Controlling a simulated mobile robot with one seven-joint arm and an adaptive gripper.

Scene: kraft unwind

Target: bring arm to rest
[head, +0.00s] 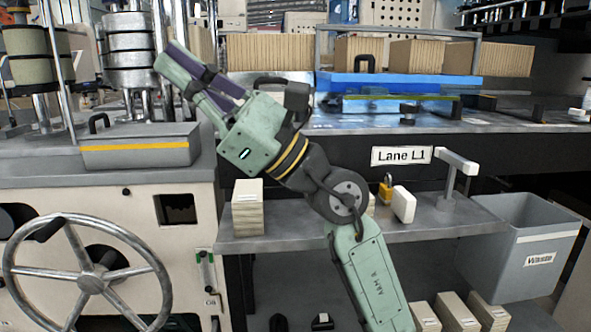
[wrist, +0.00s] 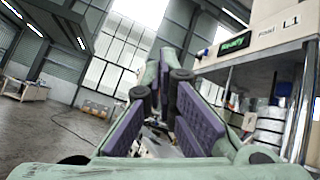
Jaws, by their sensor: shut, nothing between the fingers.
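My gripper (head: 170,58) is raised above the machine front in the head view, its fingers pointing up and to the left. The green fingers with purple pads are shut with nothing held. In the wrist view the purple pads of my gripper (wrist: 165,75) lean toward each other, with the hall's windows and floor beyond. My arm rises from the lower middle of the head view, bends at a dark joint in front of the grey shelf (head: 400,228), and partly hides it.
A handwheel (head: 90,280) and a grey box with a yellow stripe (head: 140,148) are at left. A grey waste bin (head: 515,250) stands at right. The shelf holds a cream block stack (head: 247,208), a padlock (head: 385,190) and a white block (head: 403,204). A blue tray (head: 400,82) is behind.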

